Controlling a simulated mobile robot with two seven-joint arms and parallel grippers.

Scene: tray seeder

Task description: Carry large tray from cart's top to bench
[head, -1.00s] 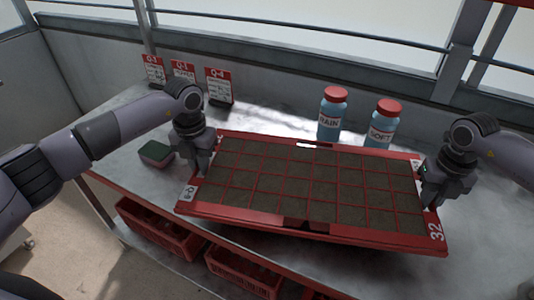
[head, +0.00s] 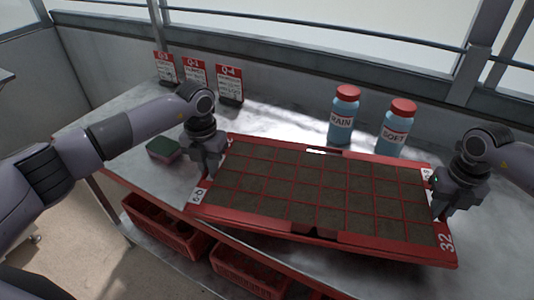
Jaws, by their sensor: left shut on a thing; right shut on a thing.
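The large red tray (head: 264,221) is divided into many soil-filled cells and spans the middle and right of the head view. It is over the metal bench (head: 100,146), with its near edge reaching past the bench's front edge. I cannot tell whether it touches the bench top. My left gripper (head: 208,172) is shut on the tray's left end. My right gripper (head: 440,211) is shut on the tray's right end, near the white "32" mark. The fingertips are partly hidden against the rim. The cart is not in view.
Two blue bottles with red caps, MAIN (head: 343,116) and SOFT (head: 396,128), stand just behind the tray. A green and dark red sponge (head: 163,149) lies left of it. Sign cards (head: 229,84) stand at the back. Red crates (head: 170,228) sit below the bench.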

